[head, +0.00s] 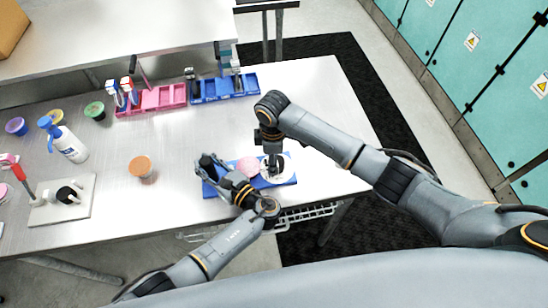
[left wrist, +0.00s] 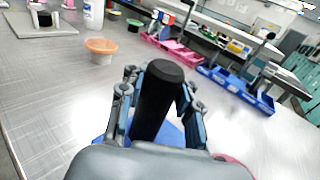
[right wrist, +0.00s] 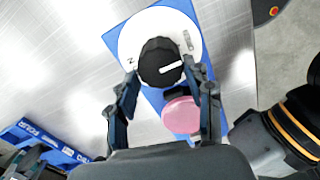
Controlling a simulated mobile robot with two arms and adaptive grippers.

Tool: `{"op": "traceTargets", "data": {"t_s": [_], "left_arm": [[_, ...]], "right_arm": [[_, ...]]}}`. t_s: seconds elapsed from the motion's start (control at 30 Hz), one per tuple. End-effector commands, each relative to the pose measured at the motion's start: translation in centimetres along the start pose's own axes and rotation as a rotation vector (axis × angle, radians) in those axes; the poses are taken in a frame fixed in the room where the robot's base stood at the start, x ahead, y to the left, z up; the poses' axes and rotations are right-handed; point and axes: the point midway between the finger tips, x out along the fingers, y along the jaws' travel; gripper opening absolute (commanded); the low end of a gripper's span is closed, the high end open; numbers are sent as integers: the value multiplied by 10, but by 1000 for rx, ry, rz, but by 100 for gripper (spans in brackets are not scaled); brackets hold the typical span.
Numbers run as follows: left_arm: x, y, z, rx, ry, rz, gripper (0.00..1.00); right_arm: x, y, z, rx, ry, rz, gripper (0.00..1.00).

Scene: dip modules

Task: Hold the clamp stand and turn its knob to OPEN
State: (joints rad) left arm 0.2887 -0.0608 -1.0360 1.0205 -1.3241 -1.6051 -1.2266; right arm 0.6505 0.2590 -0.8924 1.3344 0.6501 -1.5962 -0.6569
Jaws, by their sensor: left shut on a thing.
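The clamp stand is a blue base (head: 208,189) near the table's front edge, with a pink disc (head: 248,166) and a white dial. In the left wrist view, my left gripper (left wrist: 158,85) is shut on the stand's upright black post (left wrist: 160,88). In the right wrist view, the black knob (right wrist: 157,56) sits on the white dial (right wrist: 180,24), its white pointer line aimed right. The dial's lettering is mostly hidden or unreadable. My right gripper (right wrist: 164,80) is open, its fingers on either side of the knob's near part; contact cannot be told.
Pink bins (head: 163,97) and blue bins (head: 224,87) stand at the table's back. An orange-lidded cup (head: 140,166), a spray bottle (head: 68,143) and a white board with a black knob (head: 75,208) lie to the left. Bare table lies between the cup and bins.

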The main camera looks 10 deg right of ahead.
Motion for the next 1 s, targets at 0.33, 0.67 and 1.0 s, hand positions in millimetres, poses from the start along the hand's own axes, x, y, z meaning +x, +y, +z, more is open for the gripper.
{"op": "traceTargets", "data": {"t_s": [0.33,0.67,1.0], "left_arm": [[3,3,0,2,-4,8,0],[3,4,0,3,-4,10,0],[3,4,0,4,-4,10,0]], "right_arm": [[-7,2,4,5,-7,2,52],[-71,3,3,3,-5,3,52],[-116,2,2,3,-5,0,52]]}}
